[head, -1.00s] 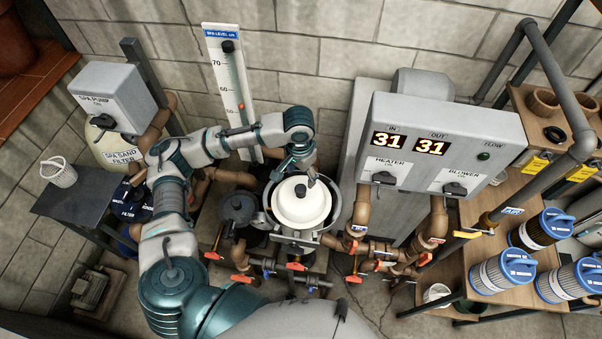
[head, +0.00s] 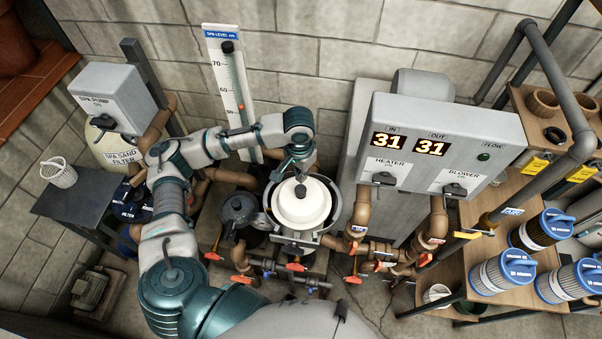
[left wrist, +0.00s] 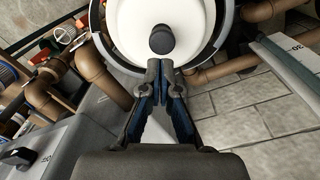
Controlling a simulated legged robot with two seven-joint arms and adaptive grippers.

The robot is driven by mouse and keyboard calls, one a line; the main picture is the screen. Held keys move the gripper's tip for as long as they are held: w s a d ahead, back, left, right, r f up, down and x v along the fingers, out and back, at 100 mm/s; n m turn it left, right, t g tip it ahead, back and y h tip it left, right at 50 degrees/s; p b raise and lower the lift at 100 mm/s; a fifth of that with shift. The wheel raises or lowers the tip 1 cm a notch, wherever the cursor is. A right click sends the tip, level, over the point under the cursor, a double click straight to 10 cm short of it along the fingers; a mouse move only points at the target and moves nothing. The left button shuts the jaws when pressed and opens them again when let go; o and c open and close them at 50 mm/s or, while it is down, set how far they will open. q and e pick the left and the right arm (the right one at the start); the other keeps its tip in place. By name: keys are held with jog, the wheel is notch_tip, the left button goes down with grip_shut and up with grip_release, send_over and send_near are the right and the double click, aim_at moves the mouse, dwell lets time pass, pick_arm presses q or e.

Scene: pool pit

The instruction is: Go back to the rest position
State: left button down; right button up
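My left arm comes in from the left in the head view and bends down over a round white lid (head: 298,211) with a dark knob (head: 301,191). The lid sits in a dark ring-shaped housing and also shows at the top of the left wrist view (left wrist: 125,30). My left gripper (left wrist: 160,66) has its fingertips together just short of the knob (left wrist: 162,40), with nothing seen between them. In the head view the gripper (head: 299,173) is partly hidden by its own wrist. My right gripper is not in view.
A grey heater and blower box (head: 450,140) stands right of the lid. The spa level gauge (head: 229,75) is on the wall behind my forearm. Brown pipes with red-handled valves surround the lid. A shelf (head: 478,235) with blue-capped filters is at the right, a small table (head: 80,197) at the left.

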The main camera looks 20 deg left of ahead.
aim_at(301, 189)
pick_arm(q)
jog(key=shift+f, duration=0.1)
dwell(0.3)
jog(key=shift+f, duration=2.75)
jog(key=shift+r, duration=3.55)
